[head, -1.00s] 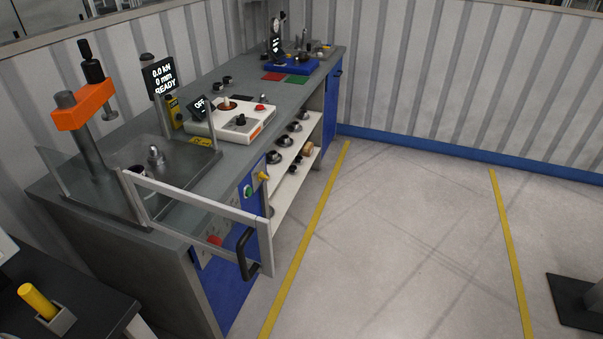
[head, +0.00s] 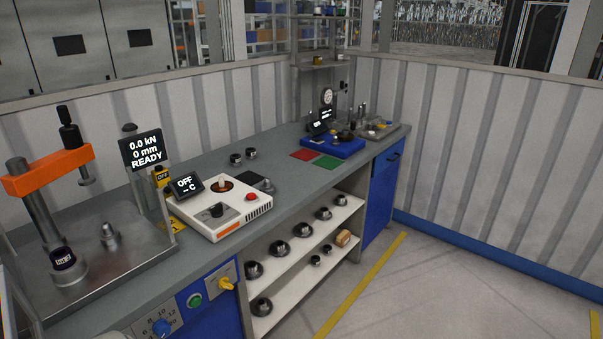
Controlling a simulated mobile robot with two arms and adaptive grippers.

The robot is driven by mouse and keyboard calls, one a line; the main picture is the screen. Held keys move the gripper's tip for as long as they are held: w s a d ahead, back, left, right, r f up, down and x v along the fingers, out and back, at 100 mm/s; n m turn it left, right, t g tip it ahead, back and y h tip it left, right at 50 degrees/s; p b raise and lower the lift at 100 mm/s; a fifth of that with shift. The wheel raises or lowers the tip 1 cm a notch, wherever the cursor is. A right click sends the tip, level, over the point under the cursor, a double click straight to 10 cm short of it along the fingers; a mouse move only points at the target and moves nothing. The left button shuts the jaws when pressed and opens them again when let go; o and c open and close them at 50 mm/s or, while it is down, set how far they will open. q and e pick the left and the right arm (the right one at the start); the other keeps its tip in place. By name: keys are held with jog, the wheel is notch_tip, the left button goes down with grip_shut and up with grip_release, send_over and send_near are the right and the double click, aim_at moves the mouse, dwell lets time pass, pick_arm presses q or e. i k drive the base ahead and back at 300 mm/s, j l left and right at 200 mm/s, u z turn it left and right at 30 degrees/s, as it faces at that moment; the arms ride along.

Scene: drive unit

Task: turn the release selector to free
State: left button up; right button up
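A yellow rotary knob (head: 227,284) sits on a grey plate on the bench front, right of a green round button (head: 195,299). A blue knob (head: 161,327) on a numbered dial shows at the lower edge. A black knob (head: 216,210) is on top of a white box (head: 236,229). No label reading release or free is legible, so I cannot tell for sure which knob is the release selector. Neither of my grippers is in view.
A press with an orange head (head: 47,171) stands left; its display (head: 142,149) reads 0.0 kN, 0 mm, READY. Shelves (head: 300,262) hold several dark round parts. Floor (head: 440,290) right of the bench is clear.

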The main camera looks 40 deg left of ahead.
aim_at(224, 283)
jog(key=i+u, duration=0.65)
jog(key=u, duration=0.15)
jog(key=i+l+u, duration=0.2)
jog(key=i+u, duration=0.15)
jog(key=i+l+u, duration=0.25)
jog(key=u, duration=0.15)
